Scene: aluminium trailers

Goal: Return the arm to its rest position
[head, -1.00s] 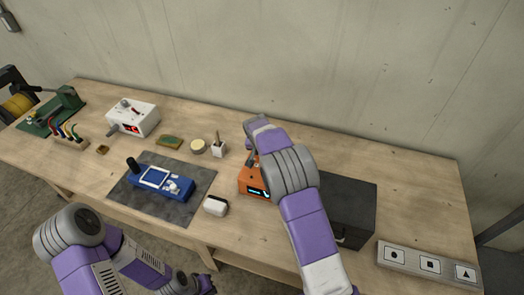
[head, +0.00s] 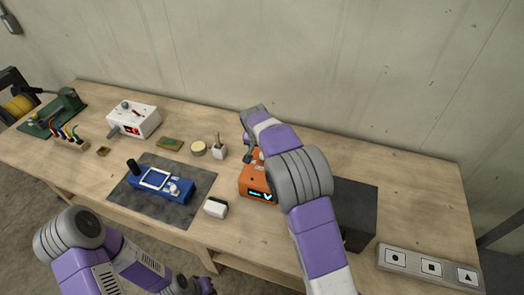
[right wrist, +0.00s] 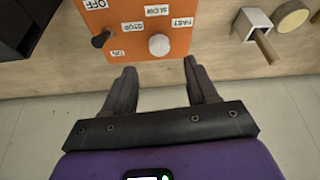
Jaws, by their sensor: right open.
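My right arm reaches in from the lower right of the head view. Its gripper (head: 247,153) hangs just left of the orange control box's back part. In the right wrist view the two fingers (right wrist: 160,88) are spread with nothing between them. The orange box (head: 257,181) stands on the bench, partly behind my right arm. Its labelled face with a white knob and a black switch (right wrist: 135,25) shows beyond the fingertips, apart from them. My left gripper (head: 205,285) is low at the bottom edge of the head view, in front of the bench; its jaws are unclear.
A black box (head: 357,205) stands right of the orange box, partly behind my arm. A panel with symbol buttons (head: 430,266) lies at the front right. A blue meter (head: 160,186) sits on a dark mat (head: 195,205).

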